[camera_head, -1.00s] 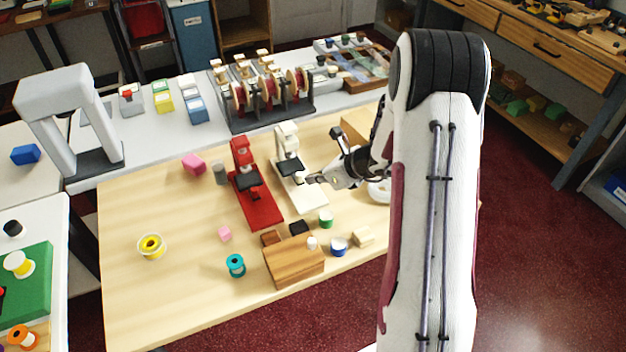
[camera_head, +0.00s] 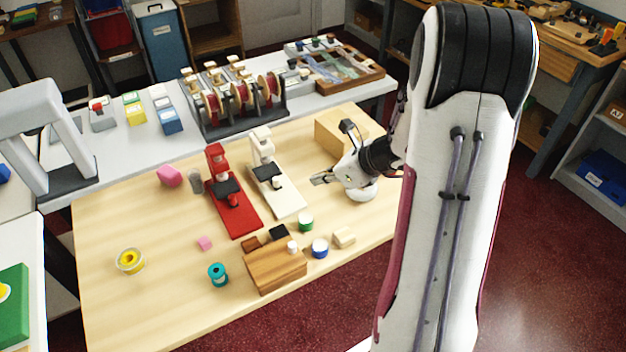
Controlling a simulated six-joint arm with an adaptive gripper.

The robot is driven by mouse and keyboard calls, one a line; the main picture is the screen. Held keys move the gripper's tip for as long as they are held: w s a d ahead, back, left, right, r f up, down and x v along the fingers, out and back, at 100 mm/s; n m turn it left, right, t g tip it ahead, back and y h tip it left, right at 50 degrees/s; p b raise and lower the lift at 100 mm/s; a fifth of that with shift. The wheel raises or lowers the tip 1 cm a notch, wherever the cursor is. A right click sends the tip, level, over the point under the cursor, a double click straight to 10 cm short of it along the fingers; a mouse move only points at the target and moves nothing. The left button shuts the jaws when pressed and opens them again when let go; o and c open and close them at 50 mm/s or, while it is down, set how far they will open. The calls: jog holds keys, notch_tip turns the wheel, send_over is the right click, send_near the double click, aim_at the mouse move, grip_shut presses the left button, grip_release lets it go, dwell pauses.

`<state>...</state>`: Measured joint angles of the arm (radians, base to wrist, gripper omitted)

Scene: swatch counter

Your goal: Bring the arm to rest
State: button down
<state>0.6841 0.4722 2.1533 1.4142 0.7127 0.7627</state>
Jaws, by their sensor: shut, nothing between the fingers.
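My gripper (camera_head: 322,179) is over the right part of the wooden table (camera_head: 150,295), to the right of the white stand (camera_head: 285,195). It is shut and empty, its fingers pointing left. My arm comes down from the upper right and covers the table's right end. A red stand (camera_head: 236,212) is left of the white one.
A wooden block (camera_head: 275,268), a teal spool (camera_head: 217,274), a yellow spool (camera_head: 129,260), and green (camera_head: 306,222) and blue (camera_head: 320,248) round pieces lie in front. A tan box (camera_head: 338,125) is behind my gripper. The table's left front is clear.

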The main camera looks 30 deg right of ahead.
jog(key=shift+s+d+r, duration=0.15)
jog(key=shift+s+r, duration=0.1)
jog(key=shift+r, duration=0.05)
dwell(0.6)
jog(key=s+a+r+n+g, duration=0.25)
jog(key=s+a+n, duration=0.25)
jog(key=s+n, duration=0.25)
jog(key=s+a+r+n+g, duration=0.2)
jog(key=s+a+n+g, duration=0.1)
jog(key=s+a+n, duration=0.5)
jog(key=s+a+r+n+t+h, duration=0.3)
jog(key=s+a+r+n+h, duration=0.1)
jog(key=s+r+n, duration=0.6)
jog(key=shift+s+a+r+n, duration=0.2)
jog(key=shift+a+r+n, duration=0.2)
jog(key=shift+r+n, duration=1.8)
